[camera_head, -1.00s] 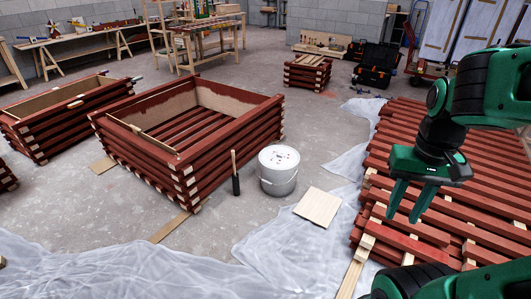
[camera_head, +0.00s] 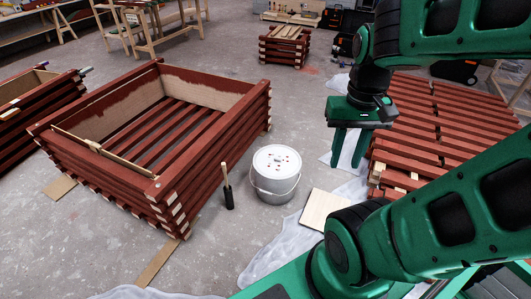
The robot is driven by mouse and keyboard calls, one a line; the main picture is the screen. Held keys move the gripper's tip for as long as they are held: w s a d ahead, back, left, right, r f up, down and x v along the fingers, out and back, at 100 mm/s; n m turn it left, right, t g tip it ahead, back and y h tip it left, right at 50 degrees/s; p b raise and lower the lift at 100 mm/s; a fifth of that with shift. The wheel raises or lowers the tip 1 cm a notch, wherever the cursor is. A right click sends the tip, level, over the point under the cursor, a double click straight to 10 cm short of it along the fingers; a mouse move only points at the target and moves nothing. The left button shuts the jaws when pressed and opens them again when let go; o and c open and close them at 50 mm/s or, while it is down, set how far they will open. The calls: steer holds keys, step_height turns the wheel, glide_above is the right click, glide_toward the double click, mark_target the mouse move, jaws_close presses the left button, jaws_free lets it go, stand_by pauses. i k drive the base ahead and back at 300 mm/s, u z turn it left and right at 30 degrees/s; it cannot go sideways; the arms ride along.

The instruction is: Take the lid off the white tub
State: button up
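The white tub (camera_head: 275,183) stands upright on the concrete floor near the middle of the view. Its white lid (camera_head: 278,159) lies on top, with several small reddish spots on it. A thin wire handle hangs down the tub's side. My green gripper (camera_head: 348,166) points downward to the right of the tub and looks apart from it. Its two fingers are spread with a gap between them, and nothing shows in the gap. The tub and lid are not hidden by my arm.
A brush (camera_head: 228,190) with a dark lower part stands just left of the tub. A pale wooden board (camera_head: 325,209) lies to its right. A crate of red battens (camera_head: 150,130) is at left. Red battens (camera_head: 430,120) lie in rows at right. White sheeting (camera_head: 272,250) covers floor in front.

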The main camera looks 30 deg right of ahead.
mark_target(277, 162)
steer(key=z, duration=0.1)
steer(key=i, duration=1.6)
steer(key=z, duration=0.15)
